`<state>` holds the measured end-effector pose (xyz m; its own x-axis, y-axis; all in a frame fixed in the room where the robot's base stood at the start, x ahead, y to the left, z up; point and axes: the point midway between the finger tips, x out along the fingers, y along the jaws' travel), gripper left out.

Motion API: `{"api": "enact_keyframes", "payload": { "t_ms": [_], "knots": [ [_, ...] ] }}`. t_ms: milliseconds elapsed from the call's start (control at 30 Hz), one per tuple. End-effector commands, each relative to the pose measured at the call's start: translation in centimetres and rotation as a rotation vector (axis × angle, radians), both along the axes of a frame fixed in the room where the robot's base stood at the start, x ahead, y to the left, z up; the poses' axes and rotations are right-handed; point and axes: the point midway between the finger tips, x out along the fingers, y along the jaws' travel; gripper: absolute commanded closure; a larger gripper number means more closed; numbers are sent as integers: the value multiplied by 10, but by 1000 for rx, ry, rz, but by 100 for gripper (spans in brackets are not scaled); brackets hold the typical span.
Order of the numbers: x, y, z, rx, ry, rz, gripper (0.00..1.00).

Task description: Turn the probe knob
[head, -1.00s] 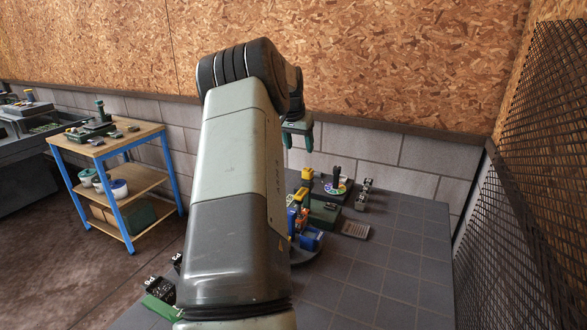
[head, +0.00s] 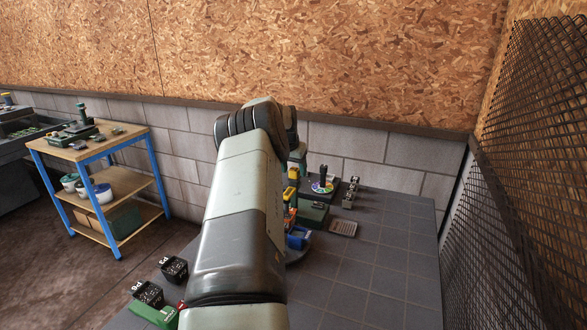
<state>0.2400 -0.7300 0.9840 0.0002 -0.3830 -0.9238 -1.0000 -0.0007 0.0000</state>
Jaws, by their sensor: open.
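A round multicoloured dial (head: 323,187) with a black upright handle (head: 323,172) stands on a dark base at the back of the grey tiled table. It may be the probe knob, but I cannot read any label on it. My gripper (head: 298,163) is only partly visible past the end of my arm, just left of the dial and above the table. My arm hides most of it. It is open, and I see nothing held. I cannot tell whether it touches anything.
Next to the dial are a green box (head: 312,213), a small black device (head: 350,192) and a beige tray (head: 343,228). Blue and yellow parts show beside my arm. Black blocks (head: 174,269) sit front left. The table's right side is clear, bounded by a mesh panel (head: 525,190).

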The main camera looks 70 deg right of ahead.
Motion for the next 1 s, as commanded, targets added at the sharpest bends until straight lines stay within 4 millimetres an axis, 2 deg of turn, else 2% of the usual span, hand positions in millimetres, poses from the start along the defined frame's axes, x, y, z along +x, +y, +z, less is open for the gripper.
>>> {"api": "enact_keyframes", "payload": {
  "t_ms": [167, 500, 533, 767, 1000],
  "knots": [
    [0, 0, 0, 0, 0, 0, 40],
    [0, 0, 0, 0, 0, 0, 92],
    [0, 0, 0, 0, 0, 0, 94],
    [1, 0, 1, 0, -1, -26, 94],
    [2, 0, 0, 1, 1, -146, 94]
  ]
}}
